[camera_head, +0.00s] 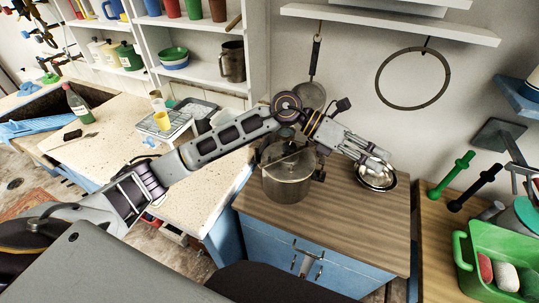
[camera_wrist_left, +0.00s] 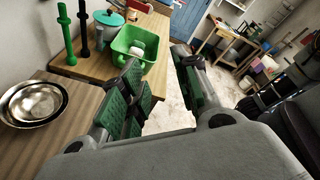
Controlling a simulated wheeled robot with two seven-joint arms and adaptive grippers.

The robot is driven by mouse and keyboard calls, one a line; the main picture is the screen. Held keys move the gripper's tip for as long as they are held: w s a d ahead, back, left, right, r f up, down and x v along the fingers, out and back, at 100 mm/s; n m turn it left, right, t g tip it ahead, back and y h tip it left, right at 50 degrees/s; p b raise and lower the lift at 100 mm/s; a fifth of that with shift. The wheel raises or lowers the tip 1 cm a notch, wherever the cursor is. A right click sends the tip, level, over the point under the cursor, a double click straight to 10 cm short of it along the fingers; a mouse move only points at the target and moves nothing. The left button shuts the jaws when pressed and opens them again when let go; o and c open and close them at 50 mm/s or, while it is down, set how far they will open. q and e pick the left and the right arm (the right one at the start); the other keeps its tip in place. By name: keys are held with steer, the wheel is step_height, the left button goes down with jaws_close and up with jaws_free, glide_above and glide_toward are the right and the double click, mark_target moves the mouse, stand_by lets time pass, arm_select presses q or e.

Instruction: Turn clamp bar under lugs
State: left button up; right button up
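A steel pot (camera_head: 287,185) stands on the wooden worktop, with its lid on. My left forearm and wrist cross in front of and above its top, so much of the lid is hidden. I cannot clearly make out a clamp bar or lugs on it. My left gripper (camera_head: 372,157) is to the right of the pot, over the stacked metal bowls (camera_head: 377,181), and is not on the pot. In the left wrist view its green-padded fingers (camera_wrist_left: 160,88) stand apart with nothing between them. My right gripper is not in view.
The metal bowls also show in the left wrist view (camera_wrist_left: 35,104). A green crate (camera_head: 496,245) with several items stands on the right-hand table beside green and black upright tools. A pan and a ring hang on the wall behind. The worktop's front is clear.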

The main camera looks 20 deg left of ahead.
arm_select(q)
steer(key=w+a+f+y, duration=0.1)
steer(key=w+a+y, duration=0.1)
steer(key=a+y, duration=0.3)
steer(key=w+a+f+y, duration=0.2)
steer(key=a+y, duration=0.3)
steer(key=a, duration=0.9)
steer(key=w+a+f+m+t+y, duration=0.1)
steer(key=w+a+y, duration=0.3)
steer(key=a, duration=0.5)
steer(key=shift+a+f+y, duration=0.15)
steer(key=shift+a+y, duration=0.05)
steer(key=shift+y, duration=0.2)
steer(key=shift+f, duration=0.1)
steer(key=shift+f+p, duration=1.55)
steer(key=shift+f, duration=5.3)
jaws_close()
